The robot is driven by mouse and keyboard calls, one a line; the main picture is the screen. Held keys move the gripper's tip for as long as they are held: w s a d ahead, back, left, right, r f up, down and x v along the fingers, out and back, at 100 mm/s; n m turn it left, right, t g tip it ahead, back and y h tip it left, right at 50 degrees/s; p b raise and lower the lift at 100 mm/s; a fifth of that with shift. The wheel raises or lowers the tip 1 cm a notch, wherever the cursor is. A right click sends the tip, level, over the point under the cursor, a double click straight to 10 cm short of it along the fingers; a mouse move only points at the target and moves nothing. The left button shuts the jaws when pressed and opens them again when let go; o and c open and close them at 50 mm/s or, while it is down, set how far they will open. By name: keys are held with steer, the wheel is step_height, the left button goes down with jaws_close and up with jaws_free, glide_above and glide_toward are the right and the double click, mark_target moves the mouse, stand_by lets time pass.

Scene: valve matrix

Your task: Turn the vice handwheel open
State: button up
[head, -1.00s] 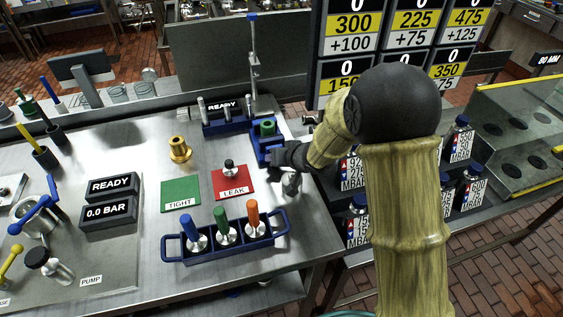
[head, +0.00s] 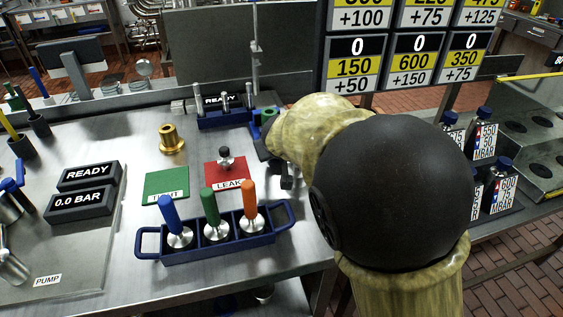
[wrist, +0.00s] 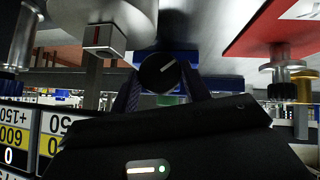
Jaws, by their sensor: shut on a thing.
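The blue vice (head: 262,128) stands at the bench's right side, with a green part (head: 268,117) in its jaws. My arm covers much of it in the head view. In the wrist view, which looks upside down, the vice handwheel is a round black knob (wrist: 157,72) with a pale line slanting across its face. My gripper (wrist: 163,88) is shut on this handwheel, one dark finger at each side. A blue part of the vice and a little green show behind it. In the head view my gripper is mostly hidden behind my arm.
Left of the vice are a red LEAK mat (head: 226,174) with a small fitting, a green TIGHT mat (head: 165,186) and a brass fitting (head: 171,139). A blue rack (head: 218,248) with three coloured-handled tools stands at the bench front. Labelled bottles (head: 503,188) stand at right.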

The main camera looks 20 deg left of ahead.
steer(key=shift+s+a+f+n+t+h+b, duration=0.1)
steer(key=shift+a+f+n+t+h+b, duration=0.2)
steer(key=shift+b, duration=1.1)
steer(key=shift+s+d+f+n+t+h+b, duration=0.1)
steer(key=shift+n+t+h+b, duration=0.3)
steer(key=shift+b, duration=1)
steer(key=shift+r+t+h+b, duration=0.1)
steer(key=shift+t+h+b, duration=0.25)
steer(key=shift+b, duration=0.55)
steer(key=shift+r+b, duration=0.15)
steer(key=shift+b, duration=0.15)
steer(key=o, duration=1)
steer(key=a+p+v, duration=0.1)
steer(key=v, duration=1.6)
steer(key=shift+d, duration=0.2)
steer(key=shift+s+r, duration=0.1)
steer(key=shift+r, duration=0.05)
